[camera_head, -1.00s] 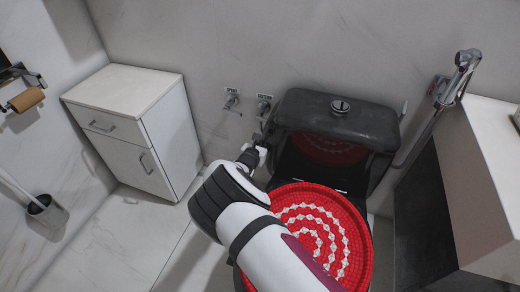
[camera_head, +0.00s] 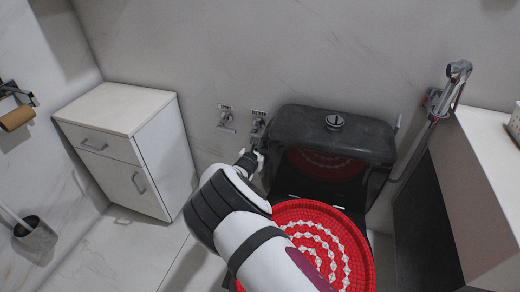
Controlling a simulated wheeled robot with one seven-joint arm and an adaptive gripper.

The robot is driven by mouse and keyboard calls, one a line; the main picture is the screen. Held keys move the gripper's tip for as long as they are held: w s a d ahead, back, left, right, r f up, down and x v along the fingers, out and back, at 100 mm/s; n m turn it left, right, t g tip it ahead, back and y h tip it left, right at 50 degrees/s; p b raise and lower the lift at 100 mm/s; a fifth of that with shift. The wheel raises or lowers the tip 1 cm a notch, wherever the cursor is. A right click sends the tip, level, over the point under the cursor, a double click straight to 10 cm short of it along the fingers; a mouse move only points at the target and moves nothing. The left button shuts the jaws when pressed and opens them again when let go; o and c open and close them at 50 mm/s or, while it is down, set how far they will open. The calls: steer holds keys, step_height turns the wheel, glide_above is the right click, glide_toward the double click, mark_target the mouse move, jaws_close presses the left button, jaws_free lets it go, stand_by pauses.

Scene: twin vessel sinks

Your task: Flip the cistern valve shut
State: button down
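Two small wall valves show left of the toilet's black cistern (camera_head: 330,133). The left valve (camera_head: 226,118) is metal, under a small label I cannot read. The right valve (camera_head: 257,126) sits close to the cistern's left side, also under a small label. My gripper (camera_head: 258,153) is just below the right valve, at the cistern's left edge. Its fingertips are small and partly hidden by my wrist, so I cannot tell whether they are open, or whether they touch the valve.
The toilet has a red and white lid cover (camera_head: 330,245) below my arm. A white cabinet (camera_head: 130,150) stands at the left. A hand sprayer (camera_head: 447,90) hangs at the right beside a counter (camera_head: 490,140). A toilet brush holder (camera_head: 33,237) stands at the far left.

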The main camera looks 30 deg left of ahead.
mark_target(262, 138)
steer(key=shift+w+d+r+p, duration=0.1)
steer(key=shift+r+p, duration=0.4)
steer(key=shift+r, duration=0.4)
steer(key=shift+w+r+p, duration=0.15)
steer(key=shift+r+p, duration=0.4)
steer(key=shift+r, duration=0.3)
step_height(262, 138, down, 6)
steer(key=s+b, duration=0.1)
steer(key=b, duration=0.3)
steer(key=p+v, duration=0.4)
steer(key=v, duration=0.6)
steer(key=shift+f+p, duration=0.15)
steer(key=shift+p, duration=0.2)
